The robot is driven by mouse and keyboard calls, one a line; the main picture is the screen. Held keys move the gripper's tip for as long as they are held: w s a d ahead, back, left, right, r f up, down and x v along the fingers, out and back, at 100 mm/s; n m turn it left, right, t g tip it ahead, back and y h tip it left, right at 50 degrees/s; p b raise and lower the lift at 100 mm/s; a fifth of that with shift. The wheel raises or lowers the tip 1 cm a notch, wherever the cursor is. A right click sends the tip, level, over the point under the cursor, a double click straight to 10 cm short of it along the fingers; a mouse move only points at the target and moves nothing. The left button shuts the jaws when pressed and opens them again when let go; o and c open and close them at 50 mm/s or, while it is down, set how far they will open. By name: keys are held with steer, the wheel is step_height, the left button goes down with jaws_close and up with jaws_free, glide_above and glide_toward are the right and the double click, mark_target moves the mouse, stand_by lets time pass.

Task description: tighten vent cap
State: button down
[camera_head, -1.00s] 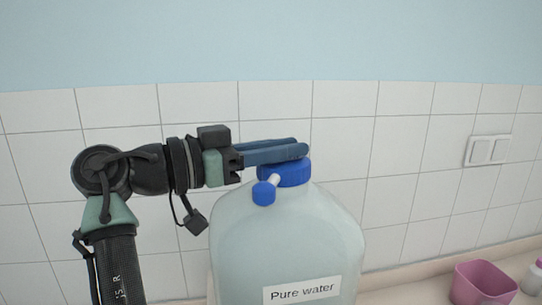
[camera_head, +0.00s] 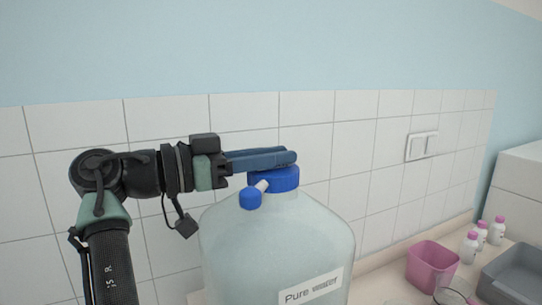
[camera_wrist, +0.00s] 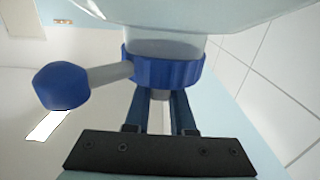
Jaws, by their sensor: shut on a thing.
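A large clear jug (camera_head: 285,240) labelled "Pure water" stands upright in front of me. Its wide blue cap (camera_head: 284,182) is on the neck, and a spout with a blue end cap (camera_head: 250,197) sticks out to the side. My gripper (camera_head: 288,157) lies level across the top of the wide cap. In the wrist view, which shows the jug upside down, a small grey vent cap (camera_wrist: 160,95) sits on the wide blue cap (camera_wrist: 165,72), between my fingers. My gripper (camera_wrist: 160,100) is shut on it. The vent cap is hidden by the fingers in the head view.
A pink bin (camera_head: 431,265) stands on the counter right of the jug. Several white bottles with pink caps (camera_head: 482,233) and a grey tray (camera_head: 515,275) are farther right. A tiled wall (camera_head: 330,120) with a switch (camera_head: 422,146) is behind.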

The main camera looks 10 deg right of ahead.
steer(key=shift+f, duration=0.15)
steer(key=c, duration=0.8)
jaws_free()
steer(key=shift+o, duration=0.2)
steer(key=b+v, duration=0.3)
steer(key=v, duration=1)
steer(key=shift+d, duration=0.1)
